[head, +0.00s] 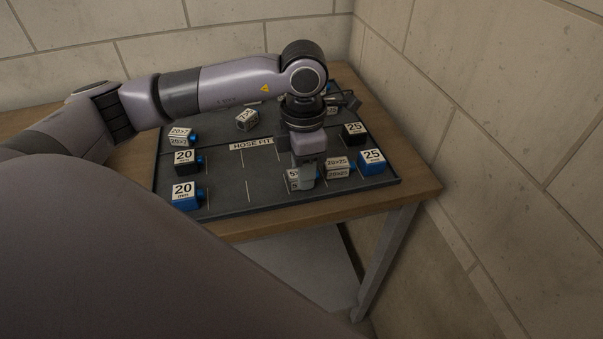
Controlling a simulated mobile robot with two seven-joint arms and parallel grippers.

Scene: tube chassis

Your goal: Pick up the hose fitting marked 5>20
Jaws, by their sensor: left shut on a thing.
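A hose fitting with a white label whose visible part starts with 5 (292,181) stands in the front row of the dark tray (236,205). The rest of its label is hidden behind my left gripper (302,184). My left gripper points down from above and is shut on this fitting. I cannot tell whether the fitting touches the tray. My right gripper is not in view.
Fittings marked 20x25 (338,166) and 25 (372,161) stand close on the right. Fittings marked 20 (185,194) stand at the left, and a tilted one (247,119) lies behind. A wooden table (412,188) holds the tray; block walls (480,110) stand behind and right.

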